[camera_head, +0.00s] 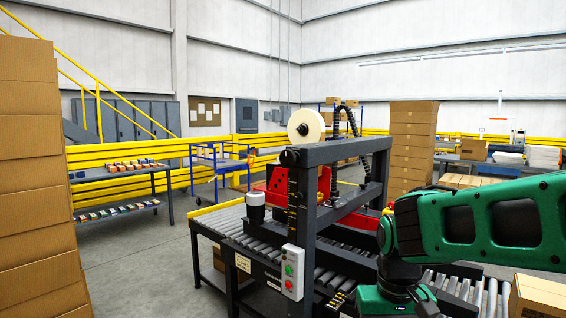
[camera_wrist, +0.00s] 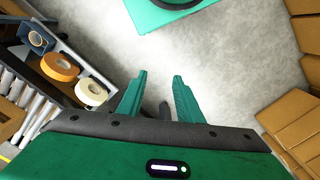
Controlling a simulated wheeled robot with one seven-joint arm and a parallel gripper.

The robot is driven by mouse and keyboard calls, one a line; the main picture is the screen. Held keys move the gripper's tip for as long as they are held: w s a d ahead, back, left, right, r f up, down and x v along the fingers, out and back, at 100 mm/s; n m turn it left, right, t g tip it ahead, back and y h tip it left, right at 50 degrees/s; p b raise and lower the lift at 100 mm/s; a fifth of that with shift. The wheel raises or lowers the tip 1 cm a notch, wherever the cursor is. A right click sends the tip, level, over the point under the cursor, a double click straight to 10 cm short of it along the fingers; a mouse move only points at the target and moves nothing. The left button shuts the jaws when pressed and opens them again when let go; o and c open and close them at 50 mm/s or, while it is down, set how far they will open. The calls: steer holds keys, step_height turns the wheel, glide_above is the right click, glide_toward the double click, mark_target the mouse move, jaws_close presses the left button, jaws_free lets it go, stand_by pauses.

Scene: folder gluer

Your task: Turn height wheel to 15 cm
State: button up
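The folder gluer stands in the middle of the head view, with a dark frame (camera_head: 335,150) over a roller bed. A small black round knob (camera_head: 290,157) sits at the frame's near top corner, above a column with scale-like markings (camera_head: 293,195). It may be the height wheel, but I cannot be sure, and no reading is legible. My gripper (camera_wrist: 159,75) is open and empty in the wrist view, its two green fingers apart above the grey floor. It is not near the knob in that view. In the head view my green arm reaches in from the right, and the fingers cannot be made out.
A control box (camera_head: 292,272) with red and green buttons hangs on the machine's near side. A tape roll (camera_head: 306,126) stands on top. Stacked cartons (camera_head: 412,145) stand behind. In the wrist view, tape rolls (camera_wrist: 59,67) lie left and cartons (camera_wrist: 295,125) stand right.

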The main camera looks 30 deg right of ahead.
steer(key=o, duration=0.5)
steer(key=shift+s+r, duration=0.2)
steer(key=o, duration=0.4)
steer(key=w+a+n+t, duration=0.1)
steer(key=w, duration=0.3)
steer(key=w+a+r+n+t, duration=0.1)
steer(key=w, duration=0.3)
steer(key=w+h, duration=0.1)
steer(key=w, duration=0.3)
steer(key=shift+w+a+r+n+t, duration=0.3)
steer(key=shift+a+r+n+t, duration=0.1)
steer(key=w+a+r+t+h, duration=0.1)
steer(key=w+r+t, duration=0.15)
steer(key=w, duration=0.95)
steer(key=w+d+r+m+h, duration=0.35)
steer(key=w+d, duration=0.25)
steer(key=w, duration=0.6)
steer(key=m+t+h, duration=0.2)
steer(key=m+h, duration=0.9)
steer(key=m, duration=0.1)
glide_toward(286, 158)
steer(key=x, duration=1.1)
steer(key=shift+c, duration=0.2)
